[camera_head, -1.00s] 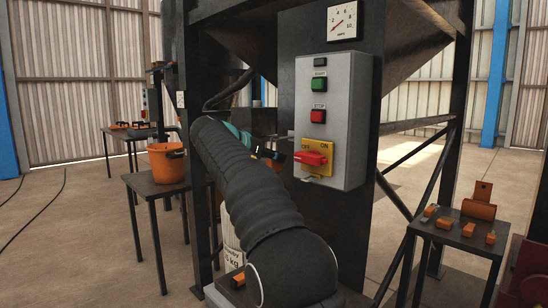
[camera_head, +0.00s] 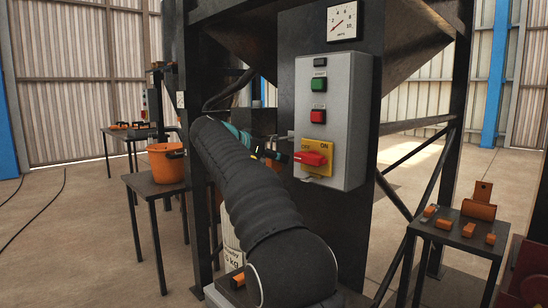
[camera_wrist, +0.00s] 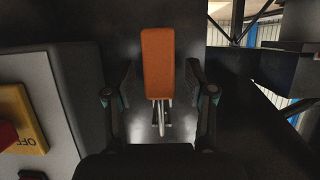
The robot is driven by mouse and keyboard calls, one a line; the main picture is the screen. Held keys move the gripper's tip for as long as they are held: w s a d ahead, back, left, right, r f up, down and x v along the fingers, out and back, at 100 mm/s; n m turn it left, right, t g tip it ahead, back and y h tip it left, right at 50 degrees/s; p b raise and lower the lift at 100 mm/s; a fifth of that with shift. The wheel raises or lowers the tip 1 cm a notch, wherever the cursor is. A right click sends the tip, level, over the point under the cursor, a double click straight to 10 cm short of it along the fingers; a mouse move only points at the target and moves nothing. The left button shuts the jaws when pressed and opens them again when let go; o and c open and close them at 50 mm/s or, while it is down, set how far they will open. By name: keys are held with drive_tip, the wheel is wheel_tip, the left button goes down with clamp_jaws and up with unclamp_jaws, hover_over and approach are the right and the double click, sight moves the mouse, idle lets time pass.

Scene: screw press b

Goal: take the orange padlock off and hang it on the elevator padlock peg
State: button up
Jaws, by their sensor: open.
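In the wrist view, an orange padlock (camera_wrist: 157,62) lies between the two fingers of my gripper (camera_wrist: 160,76), with a visible gap on each side. Its pale metal shackle (camera_wrist: 160,118) points toward the bottom of the picture, against a dark surface. What the shackle hangs on is not clear. My gripper is open. In the head view, my gripper (camera_head: 270,153) is just left of the grey control box and its red switch (camera_head: 311,158); the padlock cannot be made out there. I cannot identify the elevator padlock peg in either view.
The grey control box (camera_head: 341,100) stands close to the right of my gripper. A dark steel post (camera_head: 193,215) rises on the left. An orange bucket (camera_head: 167,164) stands on a side table. A right-hand table (camera_head: 453,229) holds several orange pieces.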

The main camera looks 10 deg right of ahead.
drive_tip(key=v, duration=1.2)
idle(1.0)
